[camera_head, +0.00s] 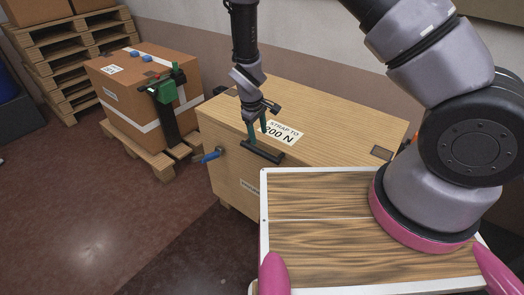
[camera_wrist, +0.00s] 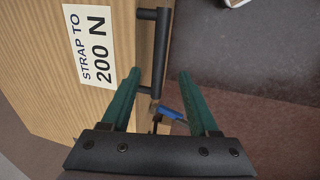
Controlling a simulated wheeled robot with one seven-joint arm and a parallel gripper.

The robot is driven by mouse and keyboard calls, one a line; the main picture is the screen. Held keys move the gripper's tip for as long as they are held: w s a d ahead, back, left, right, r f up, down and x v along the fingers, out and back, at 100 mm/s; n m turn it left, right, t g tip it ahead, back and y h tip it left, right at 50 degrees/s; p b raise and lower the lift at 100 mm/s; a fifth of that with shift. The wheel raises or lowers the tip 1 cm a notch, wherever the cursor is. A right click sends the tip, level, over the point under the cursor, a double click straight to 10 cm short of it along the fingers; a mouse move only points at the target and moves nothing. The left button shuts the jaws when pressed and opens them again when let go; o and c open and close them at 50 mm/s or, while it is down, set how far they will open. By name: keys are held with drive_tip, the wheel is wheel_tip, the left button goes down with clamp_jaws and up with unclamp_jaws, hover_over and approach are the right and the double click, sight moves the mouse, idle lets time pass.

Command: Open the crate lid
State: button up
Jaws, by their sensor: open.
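The wooden crate (camera_head: 230,172) stands in the middle of the head view with its lid (camera_head: 330,118) closed. A white label (camera_head: 281,133) on the lid reads "STRAP TO 200 N"; it also shows in the wrist view (camera_wrist: 88,45). A black bar handle (camera_head: 263,152) sits at the lid's front edge. My gripper (camera_head: 258,131) is open, its green fingers pointing down just above the handle. In the wrist view, the handle (camera_wrist: 161,50) appears between the two fingertips; contact cannot be told. A blue-handled latch (camera_head: 211,156) is on the crate's front, left of the handle.
A taped cardboard box (camera_head: 150,85) with a green tool (camera_head: 165,90) against it stands on a pallet (camera_head: 155,160) at left. Stacked pallets (camera_head: 60,60) are behind it. A wood-topped, white-edged surface (camera_head: 320,240) lies in front at right. Floor (camera_head: 80,220) at lower left is clear.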

sight(262, 151)
drive_tip(key=f, duration=0.3)
drive_tip(key=w+f, duration=0.1)
drive_tip(key=f, duration=0.2)
drive_tip(key=d+f, duration=0.1)
drive_tip(key=f, duration=0.2)
drive_tip(key=shift+w+d+f, duration=0.1)
drive_tip(key=shift+w+f, duration=0.15)
drive_tip(key=shift+f, duration=0.1)
clamp_jaws()
idle(0.9)
